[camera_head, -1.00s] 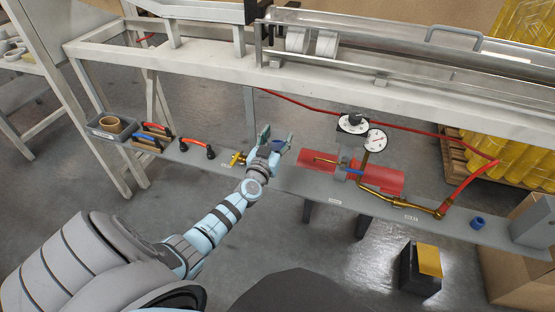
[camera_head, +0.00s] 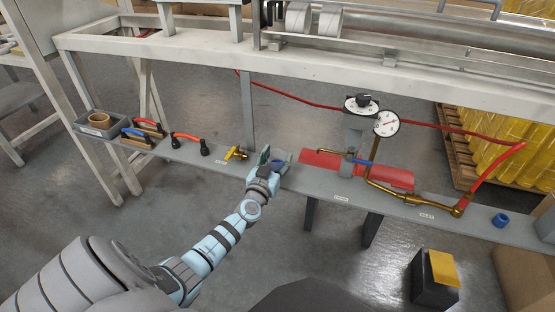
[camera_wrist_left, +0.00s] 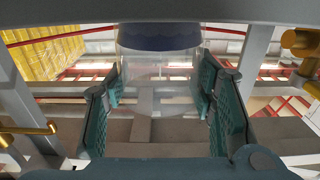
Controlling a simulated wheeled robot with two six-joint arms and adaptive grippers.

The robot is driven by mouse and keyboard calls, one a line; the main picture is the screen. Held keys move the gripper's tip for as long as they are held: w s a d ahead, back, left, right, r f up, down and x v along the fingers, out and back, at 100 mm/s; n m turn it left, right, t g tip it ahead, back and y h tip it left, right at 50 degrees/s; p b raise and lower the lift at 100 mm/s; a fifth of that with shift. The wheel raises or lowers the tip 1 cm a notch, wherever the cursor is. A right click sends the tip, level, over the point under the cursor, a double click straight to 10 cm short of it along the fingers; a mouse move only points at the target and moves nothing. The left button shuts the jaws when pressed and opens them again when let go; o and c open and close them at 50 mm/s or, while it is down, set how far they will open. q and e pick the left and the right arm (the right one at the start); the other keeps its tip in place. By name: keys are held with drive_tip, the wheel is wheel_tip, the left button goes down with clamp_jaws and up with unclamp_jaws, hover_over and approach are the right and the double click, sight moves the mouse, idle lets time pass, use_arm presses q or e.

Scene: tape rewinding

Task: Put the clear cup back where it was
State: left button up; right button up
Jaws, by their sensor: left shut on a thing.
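In the left wrist view the cup (camera_wrist_left: 160,75) is a see-through shape with a dark blue part (camera_wrist_left: 160,38) at the top of the picture, between the two green finger pads (camera_wrist_left: 165,95). In the head view the cup is small, with a bit of blue showing between the fingers. I cannot tell whether its base touches the shelf. My right gripper is not in view.
A brass valve (camera_head: 235,153) is left of the gripper. Orange- and blue-handled tools (camera_head: 190,140) and a grey bin (camera_head: 98,131) are farther left. A blue ring (camera_head: 500,220) lies at right. The white frame rail (camera_head: 300,69) runs behind.

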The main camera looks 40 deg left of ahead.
use_arm(q)
drive_tip(key=o, duration=1.3)
drive_tip(key=shift+c, duration=0.2)
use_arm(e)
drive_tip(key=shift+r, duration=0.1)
use_arm(q)
drive_tip(key=shift+s+r+p, duration=0.15)
drive_tip(key=shift+s+p, duration=0.05)
drive_tip(key=shift+p, duration=0.15)
drive_tip(key=p+v, duration=0.4)
drive_tip(key=v, duration=0.7)
drive_tip(key=shift+s+d, duration=0.15)
drive_tip(key=shift+s, duration=0.1)
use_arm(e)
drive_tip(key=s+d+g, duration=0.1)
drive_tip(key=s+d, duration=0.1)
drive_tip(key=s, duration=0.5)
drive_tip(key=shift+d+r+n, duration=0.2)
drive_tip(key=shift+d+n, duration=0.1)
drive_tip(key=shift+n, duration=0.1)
